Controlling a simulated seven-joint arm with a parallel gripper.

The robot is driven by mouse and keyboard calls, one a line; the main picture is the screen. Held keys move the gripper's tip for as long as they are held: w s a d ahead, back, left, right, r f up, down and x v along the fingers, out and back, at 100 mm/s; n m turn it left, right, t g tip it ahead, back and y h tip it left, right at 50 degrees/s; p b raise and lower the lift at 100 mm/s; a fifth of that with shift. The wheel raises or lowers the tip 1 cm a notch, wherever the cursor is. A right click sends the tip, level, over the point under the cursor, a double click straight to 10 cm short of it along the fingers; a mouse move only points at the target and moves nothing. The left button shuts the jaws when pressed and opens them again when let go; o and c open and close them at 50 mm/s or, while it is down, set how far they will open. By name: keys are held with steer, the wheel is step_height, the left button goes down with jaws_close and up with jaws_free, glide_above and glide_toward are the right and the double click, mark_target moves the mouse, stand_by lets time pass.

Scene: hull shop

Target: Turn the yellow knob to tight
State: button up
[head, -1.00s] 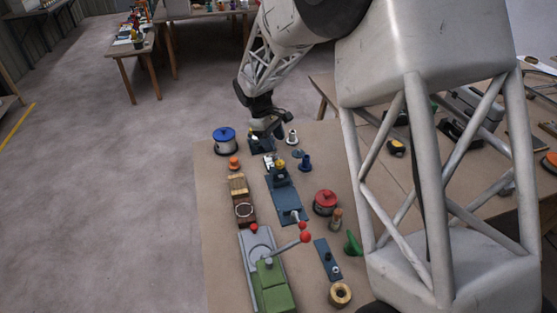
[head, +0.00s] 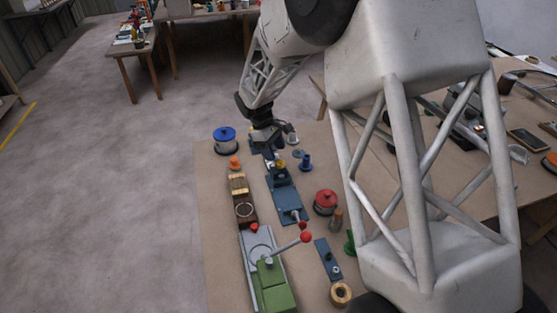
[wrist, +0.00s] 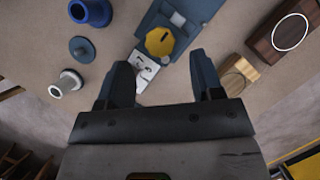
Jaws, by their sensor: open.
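The yellow knob (wrist: 160,42) is a faceted disc on a blue fixture (wrist: 192,22) in the wrist view, just beyond my fingertips and roughly centred between them. It also shows small in the head view (head: 281,163) at the far end of the blue fixture (head: 290,205). A white plate with dark marks (wrist: 145,72) lies beside the knob, partly covered by my left finger; its marks are too small to read. My gripper (wrist: 162,72) is open and empty, its fingers apart. In the head view my gripper (head: 272,150) is just behind the knob, partly hidden.
Blue spools (wrist: 92,12) and a grey flanged bush (wrist: 66,84) stand left of the fixture in the wrist view. A wooden block (wrist: 238,76) is close to my right finger. A green machine (head: 272,285) with a red-balled lever stands at the near end of the table.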

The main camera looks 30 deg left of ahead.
mark_target(279, 162)
steer(key=shift+x, duration=2.2)
steer(key=c, duration=0.9)
